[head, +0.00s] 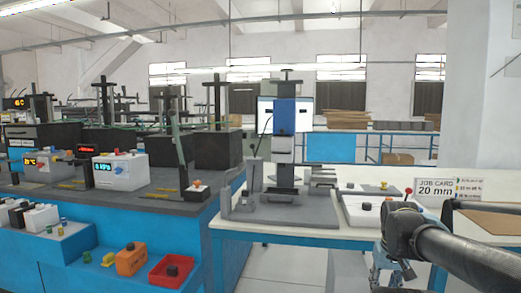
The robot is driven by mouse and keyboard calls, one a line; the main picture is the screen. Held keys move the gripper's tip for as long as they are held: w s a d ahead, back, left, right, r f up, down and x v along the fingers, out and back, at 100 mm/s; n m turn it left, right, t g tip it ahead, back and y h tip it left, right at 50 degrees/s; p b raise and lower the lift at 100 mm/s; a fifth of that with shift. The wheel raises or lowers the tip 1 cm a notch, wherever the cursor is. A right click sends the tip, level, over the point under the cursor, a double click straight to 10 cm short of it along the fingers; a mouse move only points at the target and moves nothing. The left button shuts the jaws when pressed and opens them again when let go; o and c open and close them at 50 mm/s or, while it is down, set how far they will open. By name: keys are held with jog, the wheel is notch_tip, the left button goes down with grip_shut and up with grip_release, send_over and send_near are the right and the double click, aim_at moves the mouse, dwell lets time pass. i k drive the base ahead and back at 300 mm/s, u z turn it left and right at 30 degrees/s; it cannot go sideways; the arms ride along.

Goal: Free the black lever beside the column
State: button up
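A dark upright column (286,177) stands on a grey base on the white-topped table (345,240). It carries a blue head (284,115) with pale panels on both sides. Small dark and grey parts sit close around the column, but I cannot clearly pick out a black lever among them. My gripper (378,272) hangs at the lower right, in front of the table's right part and apart from the column. Its fingers are small and partly hidden by my arm, so its opening is unclear.
A white box with a black knob (366,206) sits right of the column, near a red-tipped stick (408,190). The blue bench (178,238) at left carries instruments, a red tray (171,270) and an orange box (130,259).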

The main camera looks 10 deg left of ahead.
aim_at(252, 145)
jog(key=z, duration=0.6)
jog(key=k, duration=0.85)
jog(key=u, duration=1.3)
jog(key=i, duration=1)
